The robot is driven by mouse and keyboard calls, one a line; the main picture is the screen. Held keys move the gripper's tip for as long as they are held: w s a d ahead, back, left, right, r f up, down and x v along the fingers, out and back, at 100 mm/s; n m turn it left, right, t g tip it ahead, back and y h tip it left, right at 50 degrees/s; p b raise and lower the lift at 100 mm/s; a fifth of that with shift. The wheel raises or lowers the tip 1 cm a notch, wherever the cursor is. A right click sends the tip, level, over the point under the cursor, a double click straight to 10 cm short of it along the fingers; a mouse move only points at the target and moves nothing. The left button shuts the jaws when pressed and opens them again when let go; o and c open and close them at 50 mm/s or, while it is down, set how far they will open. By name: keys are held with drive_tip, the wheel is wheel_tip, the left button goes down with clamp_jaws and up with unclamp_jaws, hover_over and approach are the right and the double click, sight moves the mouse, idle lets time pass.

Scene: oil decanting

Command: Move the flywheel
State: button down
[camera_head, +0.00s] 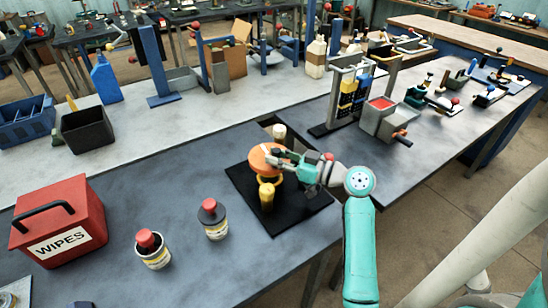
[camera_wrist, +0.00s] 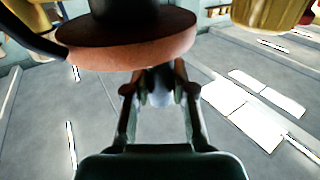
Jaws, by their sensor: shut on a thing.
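The flywheel is an orange disc (camera_head: 262,157) above the black mat (camera_head: 304,205) in the head view. In the wrist view the flywheel (camera_wrist: 130,45) fills the upper left, with a dark hub on it. My gripper (camera_head: 283,162) comes from the right and is shut at the flywheel's side. In the wrist view my gripper's fingertips (camera_wrist: 160,88) meet just below the disc; the exact contact is partly hidden. A yellow post-like part (camera_head: 266,196) stands on the mat in front of and below the flywheel. I cannot tell whether the disc touches it.
Two red-capped jars (camera_head: 152,252) (camera_head: 215,222) and a red WIPES box (camera_head: 62,228) stand to the left. A white cylinder (camera_head: 279,131) is just behind the flywheel. A grey box with a red top (camera_head: 384,117) and a rack (camera_head: 350,95) stand behind right. The table between jars and mat is clear.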

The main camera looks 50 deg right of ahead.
drive_tip(key=shift+d+f+n+g+y, duration=0.1)
drive_tip(key=shift+d+n+g+y, duration=0.15)
drive_tip(key=shift+n+y, duration=0.35)
drive_tip(key=shift+y, duration=0.4)
drive_tip(key=c, duration=1)
unclamp_jaws()
drive_tip(key=shift+o, duration=0.2)
drive_tip(key=v, duration=0.7)
drive_tip(key=shift+s, duration=0.25)
drive_tip(key=shift+d, duration=0.1)
